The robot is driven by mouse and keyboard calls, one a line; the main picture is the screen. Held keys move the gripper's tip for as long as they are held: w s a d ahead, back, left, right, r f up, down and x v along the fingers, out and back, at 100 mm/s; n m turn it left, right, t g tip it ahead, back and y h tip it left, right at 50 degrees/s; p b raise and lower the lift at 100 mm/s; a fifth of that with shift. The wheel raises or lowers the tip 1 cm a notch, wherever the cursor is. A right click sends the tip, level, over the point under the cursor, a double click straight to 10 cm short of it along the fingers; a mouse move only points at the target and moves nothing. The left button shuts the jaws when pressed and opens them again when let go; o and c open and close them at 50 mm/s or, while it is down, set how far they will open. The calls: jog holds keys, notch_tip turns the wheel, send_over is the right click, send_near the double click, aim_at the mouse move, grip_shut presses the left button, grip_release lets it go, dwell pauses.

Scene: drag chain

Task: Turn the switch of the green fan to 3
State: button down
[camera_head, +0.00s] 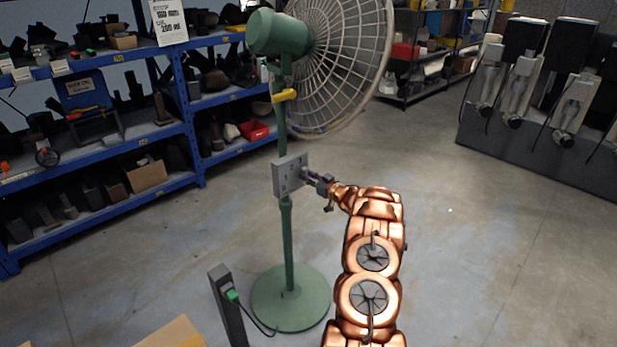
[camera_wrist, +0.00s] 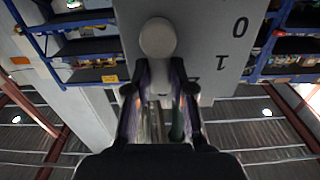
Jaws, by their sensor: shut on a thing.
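The green fan (camera_head: 278,34) stands upright on a round base, with a large pale cage at its top right. A grey switch box (camera_head: 287,178) is on its pole at mid height. My gripper (camera_head: 313,179) reaches it from the right. In the wrist view the box face (camera_wrist: 205,30) fills the top middle, with a 0, a 1 and a partly hidden 2 to the right. A pale round-ended switch knob (camera_wrist: 157,38) shows there, and my gripper (camera_wrist: 158,88) is shut on it. Its fingers hide the lower part of the knob, and I cannot read its setting.
Blue shelves (camera_head: 185,95) with many goods stand to the left and behind. A dark post (camera_head: 228,305) with a green button and cable stands left of the fan base. A cardboard box (camera_head: 172,335) is at the bottom.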

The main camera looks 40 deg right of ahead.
jog(key=c, duration=1)
grip_release()
jog(key=shift+s, duration=0.15)
jog(key=s, duration=1.1)
jog(key=shift+s, duration=0.4)
jog(key=shift+w+a, duration=0.1)
